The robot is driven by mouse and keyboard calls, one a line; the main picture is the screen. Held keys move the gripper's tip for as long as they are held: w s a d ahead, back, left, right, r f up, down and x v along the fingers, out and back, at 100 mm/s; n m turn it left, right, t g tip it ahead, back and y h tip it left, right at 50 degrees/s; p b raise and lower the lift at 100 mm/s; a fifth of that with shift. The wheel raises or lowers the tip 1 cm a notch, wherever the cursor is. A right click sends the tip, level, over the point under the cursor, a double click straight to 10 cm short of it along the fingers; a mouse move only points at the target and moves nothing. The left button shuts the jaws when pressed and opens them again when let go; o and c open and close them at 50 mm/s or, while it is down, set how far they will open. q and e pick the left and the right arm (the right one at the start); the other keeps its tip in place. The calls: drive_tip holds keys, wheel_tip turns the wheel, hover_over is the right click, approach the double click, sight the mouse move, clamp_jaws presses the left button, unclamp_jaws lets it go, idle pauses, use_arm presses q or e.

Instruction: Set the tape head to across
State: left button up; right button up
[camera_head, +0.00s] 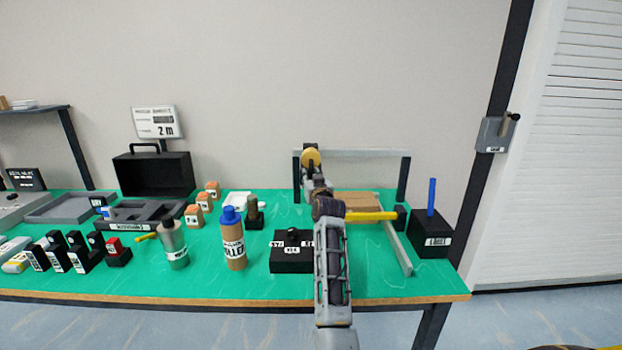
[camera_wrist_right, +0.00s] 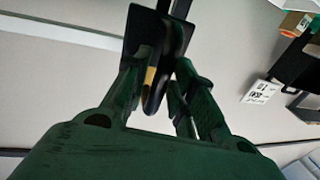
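The tape head (camera_head: 311,158) shows as a round yellow disc under the crossbar of a grey gantry frame (camera_head: 362,153) at the back of the green table. My right gripper (camera_head: 316,180) reaches up to it from the front and hides its lower part. In the right wrist view, the gripper's two fingers (camera_wrist_right: 160,88) lean inward on either side of a black part of the tape head with a yellow strip (camera_wrist_right: 150,75). They look closed on it, though the contact is partly in shadow. My left gripper is not in view.
A flat brown box (camera_head: 357,200) lies under the gantry, beside a yellow bar (camera_head: 371,216). A black box with a knob (camera_head: 291,252) stands left of my forearm. Bottles (camera_head: 233,245) stand farther left. A black block with a blue rod (camera_head: 431,238) stands right.

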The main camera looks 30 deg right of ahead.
clamp_jaws()
use_arm(q)
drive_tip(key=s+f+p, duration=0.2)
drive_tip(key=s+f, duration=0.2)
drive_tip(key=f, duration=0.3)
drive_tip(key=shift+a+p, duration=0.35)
drive_tip(key=shift+p, duration=0.05)
use_arm(e)
drive_tip(key=s+d, duration=0.7)
drive_tip(key=d, duration=0.5)
drive_tip(key=s+d, duration=0.8)
drive_tip(key=d, duration=0.5)
drive_tip(key=shift+s, duration=0.15)
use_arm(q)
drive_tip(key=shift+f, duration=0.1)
